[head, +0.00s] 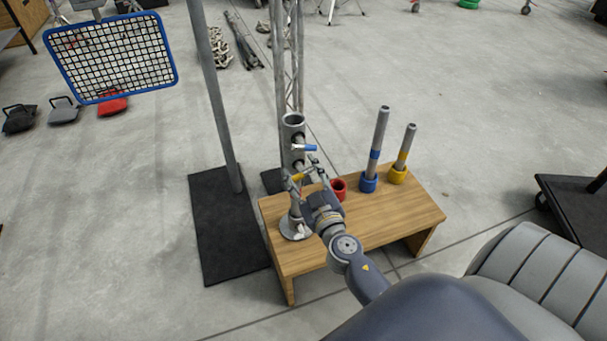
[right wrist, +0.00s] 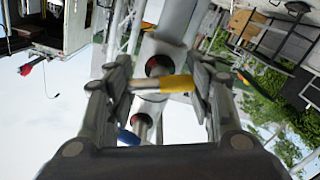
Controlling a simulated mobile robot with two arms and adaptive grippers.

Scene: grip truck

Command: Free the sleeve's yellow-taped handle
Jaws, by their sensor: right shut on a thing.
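A grey metal sleeve (head: 293,125) stands upright on a round base (head: 295,228) at the left end of the wooden bench. A blue-taped handle (head: 304,147) sticks out near its top. Lower down is the yellow-taped handle (head: 298,177). My right gripper (head: 304,180) is at the sleeve, level with this lower handle. In the right wrist view the yellow-taped handle (right wrist: 175,83) lies between my fingers (right wrist: 163,88), which are shut on it. Dark round openings show in the sleeve (right wrist: 172,50) behind it. The blue handle (right wrist: 129,136) shows lower there. My left gripper is out of view.
The wooden bench (head: 412,207) also bears an empty red collar (head: 338,188) and two grey rods, standing in a blue collar (head: 368,182) and a yellow collar (head: 398,174). A pole (head: 212,90) on a black plate (head: 222,245) and a truss (head: 292,50) stand close by.

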